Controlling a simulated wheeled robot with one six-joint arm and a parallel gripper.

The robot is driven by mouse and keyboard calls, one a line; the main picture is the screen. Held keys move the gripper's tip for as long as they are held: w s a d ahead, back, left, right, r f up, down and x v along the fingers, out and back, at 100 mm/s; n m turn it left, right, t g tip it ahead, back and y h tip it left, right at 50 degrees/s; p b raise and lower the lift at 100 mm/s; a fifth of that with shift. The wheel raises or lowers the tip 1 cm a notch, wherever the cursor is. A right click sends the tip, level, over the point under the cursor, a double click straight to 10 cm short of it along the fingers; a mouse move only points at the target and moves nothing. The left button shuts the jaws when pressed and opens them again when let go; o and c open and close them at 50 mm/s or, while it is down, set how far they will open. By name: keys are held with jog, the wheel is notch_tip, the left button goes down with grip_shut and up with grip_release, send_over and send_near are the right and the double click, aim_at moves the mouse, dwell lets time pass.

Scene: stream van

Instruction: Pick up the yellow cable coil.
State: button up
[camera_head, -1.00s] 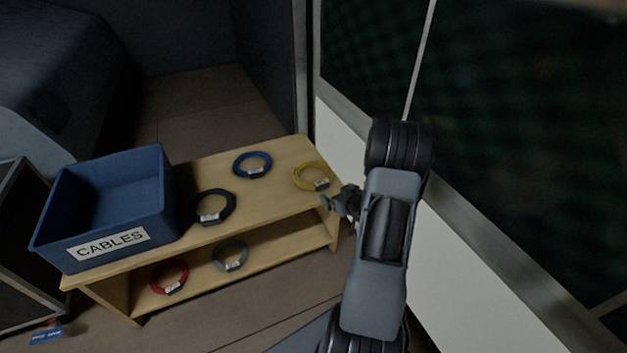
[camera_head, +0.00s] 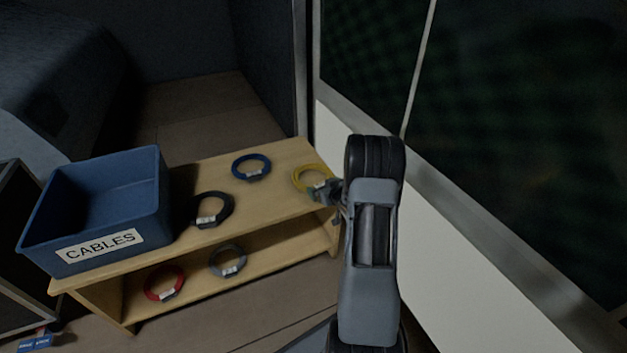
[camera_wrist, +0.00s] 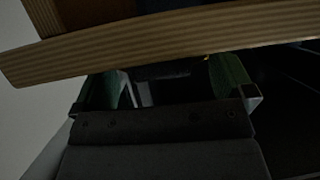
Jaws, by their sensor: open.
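The yellow cable coil (camera_head: 309,178) lies at the right end of the wooden shelf's top board, partly hidden by my gripper in the head view. My gripper (camera_head: 326,189) is at the coil's near right side; whether it touches the coil cannot be told. In the wrist view my gripper (camera_wrist: 170,88) shows two green-lined fingers held apart, reaching past the board's edge. A tiny yellow spot near the right finger may be the coil. Nothing is seen held between the fingers.
The wooden shelf (camera_head: 275,207) also bears a blue coil (camera_head: 251,168), a black coil (camera_head: 213,211) and a blue bin (camera_head: 105,210) labelled CABLES. A red coil (camera_head: 164,284) and a grey coil (camera_head: 228,261) lie on the lower board. A white wall panel (camera_head: 460,255) stands close at the right.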

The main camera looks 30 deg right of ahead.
jog(key=c, duration=1.5)
jog(key=shift+o, duration=0.2)
jog(key=shift+r, duration=0.15)
